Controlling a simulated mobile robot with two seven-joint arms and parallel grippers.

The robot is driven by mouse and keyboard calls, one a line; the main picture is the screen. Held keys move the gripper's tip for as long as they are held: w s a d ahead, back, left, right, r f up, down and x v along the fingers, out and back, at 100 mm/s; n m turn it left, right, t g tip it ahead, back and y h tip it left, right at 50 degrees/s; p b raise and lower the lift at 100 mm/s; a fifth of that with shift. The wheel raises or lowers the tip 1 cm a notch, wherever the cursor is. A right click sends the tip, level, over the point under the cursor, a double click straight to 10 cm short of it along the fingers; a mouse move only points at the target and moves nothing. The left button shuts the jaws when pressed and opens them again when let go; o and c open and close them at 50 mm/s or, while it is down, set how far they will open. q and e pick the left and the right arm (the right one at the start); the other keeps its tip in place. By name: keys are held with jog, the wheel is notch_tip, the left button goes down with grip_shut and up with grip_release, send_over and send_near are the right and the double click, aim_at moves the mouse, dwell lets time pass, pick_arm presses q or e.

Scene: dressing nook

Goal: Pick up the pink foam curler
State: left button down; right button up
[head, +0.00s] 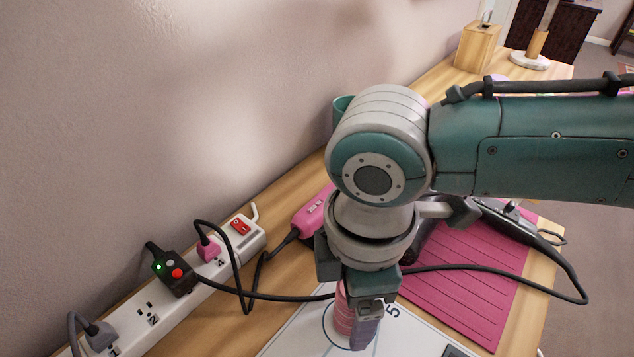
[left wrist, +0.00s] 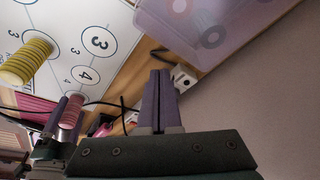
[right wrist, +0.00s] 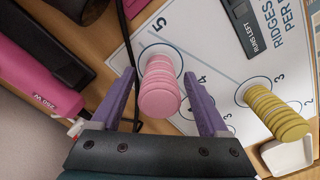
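The pink foam curler (right wrist: 160,90) is a ridged cylinder standing on the white printed board, at the spot marked 5. My right gripper (right wrist: 159,76) is open, with one purple finger on each side of the curler; whether either touches it I cannot tell. In the head view the curler (head: 343,312) shows partly behind my right gripper (head: 362,332), which points down. The left wrist view also shows the curler (left wrist: 71,111), at the lower left. My left gripper (left wrist: 159,74) has its fingers together with nothing visible between them.
A yellow ridged curler (right wrist: 275,112) stands on the white board (head: 290,338). A power strip (head: 190,290) with plugs and black cables runs along the wall. A pink hair tool (head: 312,212) and a magenta mat (head: 470,290) lie close by. A translucent bin (left wrist: 215,25) shows in the left wrist view.

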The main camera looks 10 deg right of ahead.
grip_shut()
dwell(0.4)
